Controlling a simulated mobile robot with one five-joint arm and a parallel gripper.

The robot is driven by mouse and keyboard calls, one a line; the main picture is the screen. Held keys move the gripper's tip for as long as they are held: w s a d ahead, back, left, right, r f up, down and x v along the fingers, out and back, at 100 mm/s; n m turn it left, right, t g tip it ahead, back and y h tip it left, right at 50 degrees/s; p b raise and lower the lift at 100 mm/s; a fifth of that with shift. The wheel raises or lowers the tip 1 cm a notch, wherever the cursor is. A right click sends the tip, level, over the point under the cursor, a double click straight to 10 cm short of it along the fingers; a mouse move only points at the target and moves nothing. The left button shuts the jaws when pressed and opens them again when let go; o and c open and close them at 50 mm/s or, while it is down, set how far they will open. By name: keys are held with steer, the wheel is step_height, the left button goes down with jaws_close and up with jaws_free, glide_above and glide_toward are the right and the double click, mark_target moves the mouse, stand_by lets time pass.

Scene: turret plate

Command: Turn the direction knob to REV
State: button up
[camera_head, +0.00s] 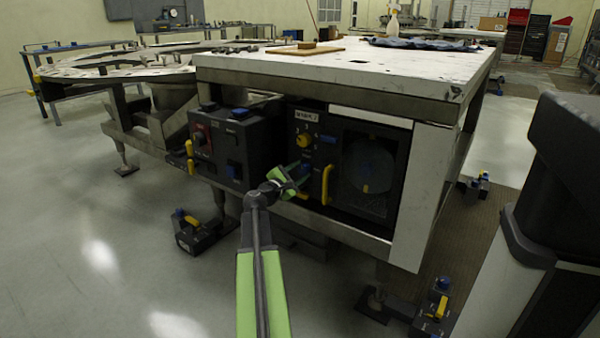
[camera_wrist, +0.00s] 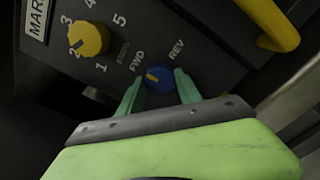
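The blue direction knob (camera_wrist: 158,79) sits on the dark panel in the wrist view, between the labels FWD (camera_wrist: 138,61) and REV (camera_wrist: 176,50). Its small orange mark lies on the upper left of the knob, toward FWD. My gripper (camera_wrist: 159,88) is open, with one green finger on each side of the knob. The fingertips look close to the knob; I cannot tell whether they touch it. In the head view my gripper (camera_head: 297,174) is at the panel's lower part and partly covers the knob's area.
A yellow numbered knob (camera_wrist: 88,39) sits left of the direction knob. A yellow handle (camera_wrist: 268,22) stands out at the upper right, and also shows in the head view (camera_head: 327,184). A dark switch box (camera_head: 225,148) stands left of my gripper, under the table (camera_head: 330,72).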

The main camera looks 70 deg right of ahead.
steer(key=c, duration=0.5)
steer(key=shift+m, duration=0.3)
steer(key=m, duration=1.2)
steer(key=shift+m, duration=2.7)
